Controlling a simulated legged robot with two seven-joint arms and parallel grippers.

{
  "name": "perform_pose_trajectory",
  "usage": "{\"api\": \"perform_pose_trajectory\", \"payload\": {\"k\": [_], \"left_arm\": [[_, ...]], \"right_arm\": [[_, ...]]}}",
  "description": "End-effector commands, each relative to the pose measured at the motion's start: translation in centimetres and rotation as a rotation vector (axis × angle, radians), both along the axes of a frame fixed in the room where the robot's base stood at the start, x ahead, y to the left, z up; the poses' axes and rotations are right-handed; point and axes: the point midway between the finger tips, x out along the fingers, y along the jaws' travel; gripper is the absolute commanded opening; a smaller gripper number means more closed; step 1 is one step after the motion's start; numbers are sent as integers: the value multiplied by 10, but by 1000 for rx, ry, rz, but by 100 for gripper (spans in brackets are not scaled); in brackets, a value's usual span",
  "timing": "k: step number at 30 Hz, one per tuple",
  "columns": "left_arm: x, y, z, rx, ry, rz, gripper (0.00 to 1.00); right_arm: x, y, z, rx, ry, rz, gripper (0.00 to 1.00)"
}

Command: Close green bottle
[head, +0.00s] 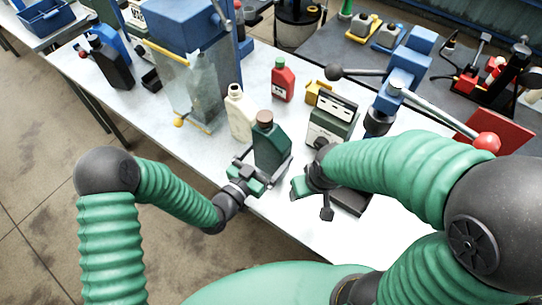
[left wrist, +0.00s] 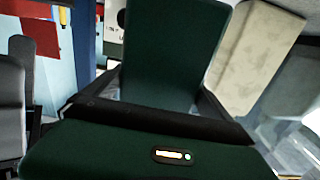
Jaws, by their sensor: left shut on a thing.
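The dark green bottle (head: 271,150) stands upright near the front edge of the white table. A brown cap (head: 265,117) sits on top of its neck; I cannot tell how tight it is. My left gripper (head: 250,172) is shut on the lower body of the bottle from the front left. In the left wrist view the bottle (left wrist: 175,50) fills the space between the fingers, and its top is out of frame. My right gripper (head: 305,185) is just right of the bottle, apart from it; its fingers are too unclear to tell open from shut.
A cream bottle (head: 240,112) stands close behind the green one, and a red bottle (head: 283,80) is farther back. A grey-green box with a dial (head: 332,118) is behind my right gripper. A blue machine with clear panels (head: 187,60) stands at left. Bare table lies at front right.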

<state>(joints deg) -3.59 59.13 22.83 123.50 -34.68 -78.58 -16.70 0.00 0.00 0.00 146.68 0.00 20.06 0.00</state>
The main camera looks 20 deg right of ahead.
Motion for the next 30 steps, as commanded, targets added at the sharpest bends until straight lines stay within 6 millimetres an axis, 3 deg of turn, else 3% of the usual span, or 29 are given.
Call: {"api": "perform_pose_trajectory", "payload": {"k": [4,13,21,22,30], "left_arm": [[6,-9,3,-7,-6,-1,0],[6,-7,-32,-6,-4,0,0],[6,-7,-33,-5,-5,0,0],[5,-7,-36,0,0,0,98],[5,-6,-36,0,0,1,100]], "right_arm": [[0,0,3,0,0,0,64],[0,0,7,0,0,0,64],[0,0,6,0,0,0,64],[0,0,6,0,0,0,64],[0,0,6,0,0,0,64]]}}
